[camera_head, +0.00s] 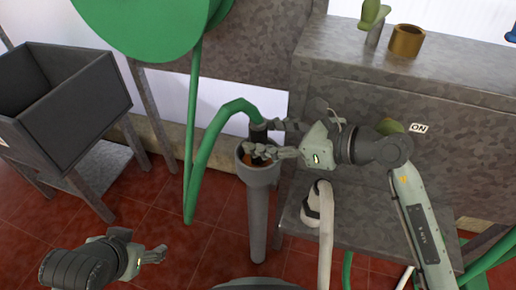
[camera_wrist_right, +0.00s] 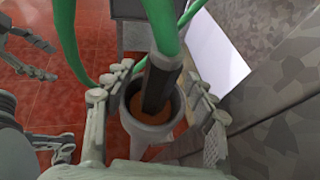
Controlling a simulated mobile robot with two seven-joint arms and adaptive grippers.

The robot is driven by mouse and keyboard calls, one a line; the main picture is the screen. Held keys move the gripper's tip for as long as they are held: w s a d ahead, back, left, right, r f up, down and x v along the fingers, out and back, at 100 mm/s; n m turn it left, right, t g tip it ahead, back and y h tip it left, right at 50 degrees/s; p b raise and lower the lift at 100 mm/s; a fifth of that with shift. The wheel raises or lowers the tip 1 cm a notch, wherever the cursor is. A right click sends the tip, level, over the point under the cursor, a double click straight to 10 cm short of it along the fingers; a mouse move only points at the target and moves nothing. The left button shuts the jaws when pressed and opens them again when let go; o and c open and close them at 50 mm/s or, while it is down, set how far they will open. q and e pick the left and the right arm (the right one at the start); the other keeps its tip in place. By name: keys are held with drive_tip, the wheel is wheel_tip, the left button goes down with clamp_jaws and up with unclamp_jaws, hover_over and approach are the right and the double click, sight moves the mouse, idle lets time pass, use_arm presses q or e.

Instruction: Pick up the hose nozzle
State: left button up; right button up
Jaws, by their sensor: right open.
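The hose nozzle (camera_wrist_right: 158,85) is a dark cylinder on the end of a green hose (camera_head: 208,135). It stands in the open cup of a grey post holder (camera_head: 257,205), its lower end hidden inside. My right gripper (camera_head: 264,139) reaches in from the right, its fingers at nozzle height, partly covering the nozzle in the head view. In the right wrist view its open fingers (camera_wrist_right: 155,100) are on either side of the nozzle and cup, with gaps visible. My left gripper (camera_head: 163,252) is low at the left, away from the nozzle; its opening is unclear.
A grey metal cabinet (camera_head: 450,85) stands at the right, with a brass ring (camera_head: 406,40) on top. A dark bin (camera_head: 65,90) stands on a frame at the left. A green reel (camera_head: 150,25) hangs above. Red tiled floor (camera_head: 190,255) is open at the lower left.

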drive_tip(key=shift+x, duration=1.05)
drive_tip(key=c, duration=1.2)
drive_tip(key=shift+c, duration=0.4)
drive_tip(key=shift+r, duration=0.1)
